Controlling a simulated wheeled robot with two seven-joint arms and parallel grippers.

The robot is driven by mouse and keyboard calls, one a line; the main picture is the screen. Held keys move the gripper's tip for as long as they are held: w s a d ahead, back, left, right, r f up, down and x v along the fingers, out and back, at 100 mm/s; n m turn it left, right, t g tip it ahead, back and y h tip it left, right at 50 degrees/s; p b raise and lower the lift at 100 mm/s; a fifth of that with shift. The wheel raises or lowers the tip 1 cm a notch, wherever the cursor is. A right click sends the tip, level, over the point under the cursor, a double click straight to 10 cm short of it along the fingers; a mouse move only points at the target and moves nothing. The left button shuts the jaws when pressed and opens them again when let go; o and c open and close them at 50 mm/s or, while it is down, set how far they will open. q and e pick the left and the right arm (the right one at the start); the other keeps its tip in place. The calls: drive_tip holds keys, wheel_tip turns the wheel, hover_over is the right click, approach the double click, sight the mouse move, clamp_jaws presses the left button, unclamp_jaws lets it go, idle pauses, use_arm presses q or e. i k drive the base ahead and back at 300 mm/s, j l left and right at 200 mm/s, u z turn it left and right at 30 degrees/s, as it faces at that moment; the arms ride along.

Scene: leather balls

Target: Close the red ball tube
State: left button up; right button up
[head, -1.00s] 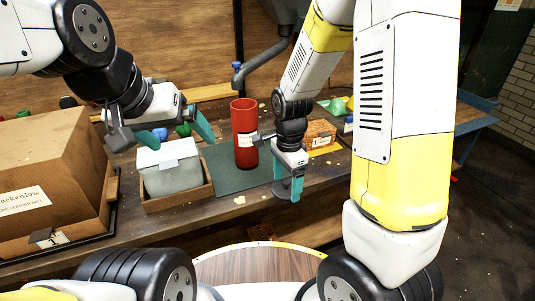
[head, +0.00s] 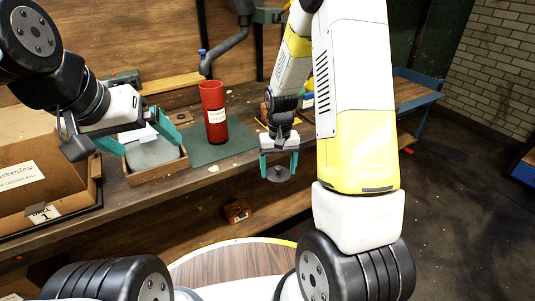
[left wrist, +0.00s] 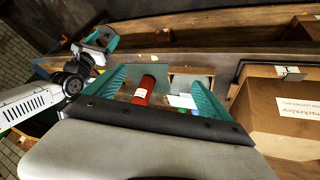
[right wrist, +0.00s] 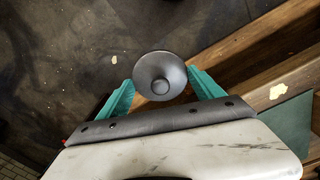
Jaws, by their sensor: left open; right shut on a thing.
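The red ball tube (head: 213,112) stands upright on the green mat (head: 225,147) on the workbench, with a white label on its side. It also shows between the fingers in the left wrist view (left wrist: 145,88). My right gripper (head: 279,165) is shut on a dark grey round lid with a knob (head: 279,174), held in front of the bench edge, to the right of the tube. The lid fills the space between the fingertips in the right wrist view (right wrist: 160,77). My left gripper (head: 138,139) is open and empty, above the small box left of the tube.
A cardboard box (head: 22,190) with a label stands at the left of the bench. A wooden tray (head: 158,172) holds a pale box (head: 153,152) beside the mat. A grey bent arm (head: 222,50) rises behind the tube.

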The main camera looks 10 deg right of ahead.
sight(212, 92)
drive_tip(key=i+l, duration=0.1)
drive_tip(key=l, duration=0.75)
drive_tip(key=i+l, duration=0.1)
drive_tip(key=l, duration=0.75)
drive_tip(key=i+l, duration=0.1)
drive_tip(key=l, duration=0.8)
drive_tip(key=u, duration=1.85)
